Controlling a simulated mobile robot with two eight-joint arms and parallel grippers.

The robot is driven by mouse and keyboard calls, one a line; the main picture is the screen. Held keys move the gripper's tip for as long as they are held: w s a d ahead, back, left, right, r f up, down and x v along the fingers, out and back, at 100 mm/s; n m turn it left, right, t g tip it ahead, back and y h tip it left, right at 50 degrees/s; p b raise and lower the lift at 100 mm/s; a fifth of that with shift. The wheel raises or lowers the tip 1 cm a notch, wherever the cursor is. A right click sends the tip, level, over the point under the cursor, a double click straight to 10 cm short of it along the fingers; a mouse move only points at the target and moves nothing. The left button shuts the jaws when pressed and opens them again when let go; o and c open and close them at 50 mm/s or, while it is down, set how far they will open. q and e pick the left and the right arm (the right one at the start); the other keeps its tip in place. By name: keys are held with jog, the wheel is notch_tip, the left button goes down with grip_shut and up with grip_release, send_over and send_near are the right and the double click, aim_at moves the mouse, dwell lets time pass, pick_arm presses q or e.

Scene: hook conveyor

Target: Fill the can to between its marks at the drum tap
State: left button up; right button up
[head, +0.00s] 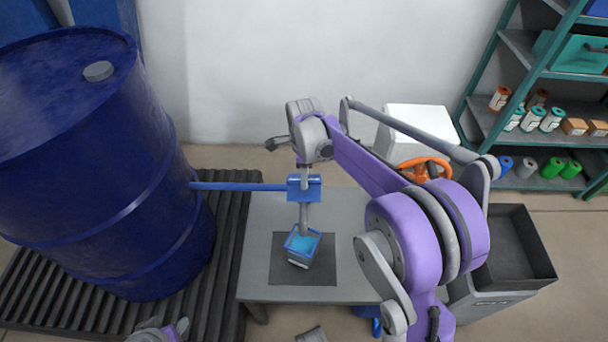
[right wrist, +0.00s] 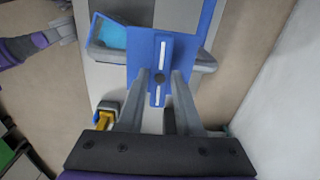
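The large blue drum (head: 95,170) stands at the left, with a blue pipe (head: 240,187) running right to a blue tap (head: 304,188). A grey part reaches down from the tap toward the can (head: 300,262), which stands below on a dark mat. Light blue liquid shows inside the can, also in the right wrist view (right wrist: 108,35); its marks cannot be read. My right gripper (right wrist: 163,82) is at the tap, its fingers apart on either side of a blue plate with a white slot (right wrist: 162,55). My left gripper (head: 172,330) is partly visible at the bottom edge; its fingers are unclear.
The can's table (head: 262,285) is grey, with bare space around the mat. A dark slatted platform (head: 225,235) lies under the drum. An open dark bin (head: 512,250) stands at right. A white box (head: 415,125) and orange wheel (head: 425,168) are behind my arm, near shelves (head: 500,120).

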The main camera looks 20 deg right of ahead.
jog(key=shift+o, duration=1.4)
jog(key=shift+r, duration=0.1)
notch_tip(320, 180, up, 11)
jog(key=p, duration=0.1)
jog(key=shift+f, duration=0.2)
